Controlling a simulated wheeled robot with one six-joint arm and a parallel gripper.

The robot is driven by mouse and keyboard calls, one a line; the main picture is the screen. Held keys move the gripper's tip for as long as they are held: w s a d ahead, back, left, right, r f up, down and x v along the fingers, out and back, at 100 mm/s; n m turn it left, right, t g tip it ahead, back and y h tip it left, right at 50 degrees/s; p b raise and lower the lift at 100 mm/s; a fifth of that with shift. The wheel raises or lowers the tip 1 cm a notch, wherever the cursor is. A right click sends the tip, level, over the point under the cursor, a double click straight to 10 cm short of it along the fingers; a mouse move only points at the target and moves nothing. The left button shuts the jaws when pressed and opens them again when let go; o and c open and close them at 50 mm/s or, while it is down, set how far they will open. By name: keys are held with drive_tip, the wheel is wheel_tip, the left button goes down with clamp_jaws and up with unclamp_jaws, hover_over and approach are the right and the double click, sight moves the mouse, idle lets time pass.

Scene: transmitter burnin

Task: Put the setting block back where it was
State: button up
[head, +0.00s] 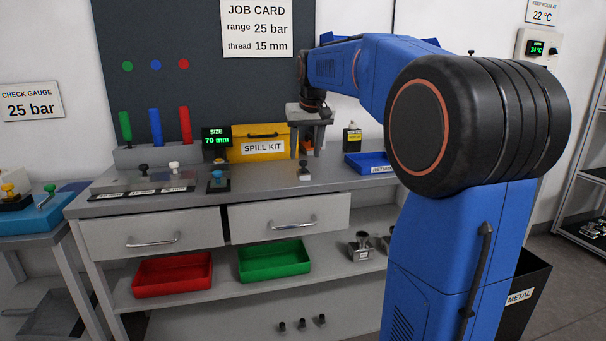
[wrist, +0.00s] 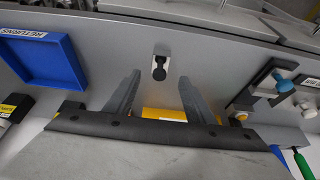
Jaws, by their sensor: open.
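A small block with a black knob (head: 304,172) stands upright on the bench, right of the size display; it also shows in the wrist view (wrist: 160,66). Another block with a blue knob (head: 216,178) sits on the dark stand before the display, which reads 70 mm. A labelled rack (head: 140,187) at the bench's left holds a black-knobbed block (head: 143,169) and a white-knobbed one (head: 174,167). I cannot tell which is the setting block. My gripper (head: 306,151) is open and empty, pointing down above the lone black-knobbed block, its fingers (wrist: 160,84) apart from it.
A yellow spill kit (head: 262,138) stands close behind and left of my gripper. Bench surface around the lone block is clear. Red (head: 172,278) and green trays (head: 275,265) sit on the lower shelf.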

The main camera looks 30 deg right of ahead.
sight(304, 162)
drive_tip(key=shift+x, duration=3.75)
drive_tip(key=shift+r, duration=0.1)
clamp_jaws()
drive_tip(key=shift+r, duration=0.1)
wheel_tip(304, 162, up, 10)
drive_tip(key=shift+f, duration=0.15)
drive_tip(key=shift+s, duration=0.1)
